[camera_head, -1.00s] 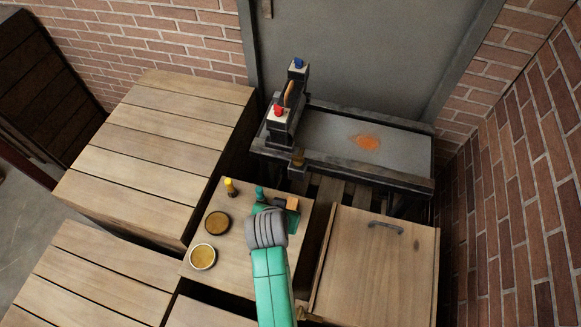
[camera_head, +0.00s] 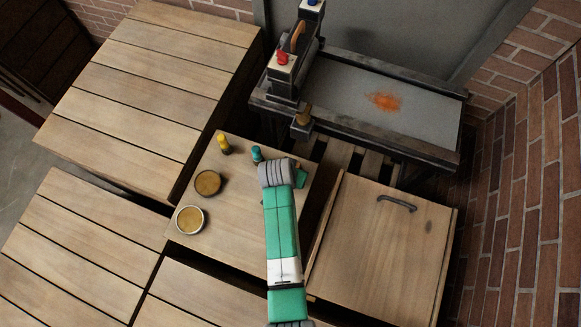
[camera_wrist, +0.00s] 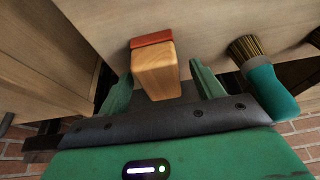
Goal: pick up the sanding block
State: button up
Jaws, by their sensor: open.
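The sanding block, a pale wooden block with a red-orange face (camera_wrist: 156,72), shows in the wrist view standing on the wooden worktop. My gripper (camera_wrist: 163,88) is open, with one green finger on each side of the block. A narrow gap shows on both sides, so the fingers do not visibly grip it. In the head view my arm hides the block and most of the gripper; only a bit of green hand shows beside the wrist.
A teal-handled brush (camera_wrist: 268,88) stands close right of the gripper in the wrist view.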

jog(key=shift+w+d+f, duration=0.1)
jog(key=shift+w+f, duration=0.15)
jog(key=shift+f, duration=0.4)
jog(key=shift+c, duration=0.3)
jog(key=shift+r, duration=0.1)
jog(key=c, duration=1)
jog(key=shift+c, duration=0.2)
notch_tip(320, 180, up, 4)
jog(key=shift+f+p, duration=0.1)
jog(key=shift+p, duration=1.05)
jog(key=s+a+p, duration=0.1)
jog(key=s, duration=0.4)
jog(key=s+a+p, duration=0.1)
jog(key=s+p, duration=0.1)
jog(key=s, duration=0.3)
jog(key=s+a+r+p, duration=0.1)
jog(key=s+p, duration=0.1)
jog(key=s, duration=0.3)
jog(key=shift+s+a, duration=0.3)
jog(key=shift+a, duration=0.1)
